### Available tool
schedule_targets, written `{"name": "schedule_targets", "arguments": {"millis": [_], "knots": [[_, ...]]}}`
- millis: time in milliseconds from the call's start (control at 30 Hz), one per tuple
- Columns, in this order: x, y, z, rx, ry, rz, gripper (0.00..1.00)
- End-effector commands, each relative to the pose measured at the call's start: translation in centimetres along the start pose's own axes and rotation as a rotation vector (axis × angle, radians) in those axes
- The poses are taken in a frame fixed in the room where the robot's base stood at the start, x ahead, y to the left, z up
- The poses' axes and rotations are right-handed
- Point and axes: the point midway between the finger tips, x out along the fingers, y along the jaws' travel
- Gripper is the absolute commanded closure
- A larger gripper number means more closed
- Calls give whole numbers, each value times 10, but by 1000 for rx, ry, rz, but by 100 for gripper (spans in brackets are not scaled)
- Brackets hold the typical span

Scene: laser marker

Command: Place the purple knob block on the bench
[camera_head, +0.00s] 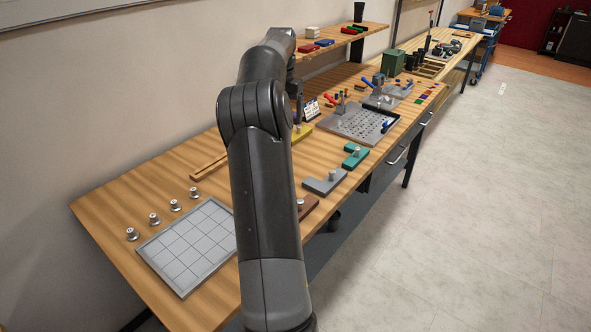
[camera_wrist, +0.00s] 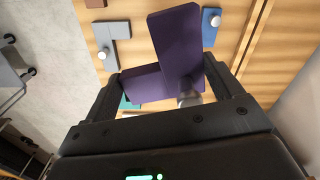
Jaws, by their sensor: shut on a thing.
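In the wrist view, the purple knob block (camera_wrist: 180,42) is between the fingers of my gripper (camera_wrist: 164,84), which is shut on it. The block has an angled shape, and a grey knob (camera_wrist: 190,98) shows at its near side, partly hidden by the gripper. The block is over the wooden bench (camera_wrist: 140,60); its height above the wood is hard to tell. In the head view, my arm hides the gripper and the purple block. The bench (camera_head: 118,200) runs from the near left to the back right.
A grey block (camera_head: 325,182), teal block (camera_head: 355,158), brown block (camera_head: 307,207) and yellow block (camera_head: 301,134) sit on the bench. A gridded plate (camera_head: 195,243) lies near left, beside several metal knobs (camera_head: 154,219). A perforated plate (camera_head: 358,124) is farther back. Bare wood shows at left.

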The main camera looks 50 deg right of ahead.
Motion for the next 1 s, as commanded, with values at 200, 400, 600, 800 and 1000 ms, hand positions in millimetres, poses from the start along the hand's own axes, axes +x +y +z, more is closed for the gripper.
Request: {"name": "schedule_targets", "arguments": {"millis": [200, 400, 600, 800, 1000], "knots": [[-1, 81, -30, 150, 2, -5, 39], [-2, 126, -42, 231, 3, -8, 39], [16, 142, -45, 262, 0, -8, 39], [56, 142, -45, 261, 0, -8, 39], [98, 141, -46, 261, 1, -8, 39]]}}
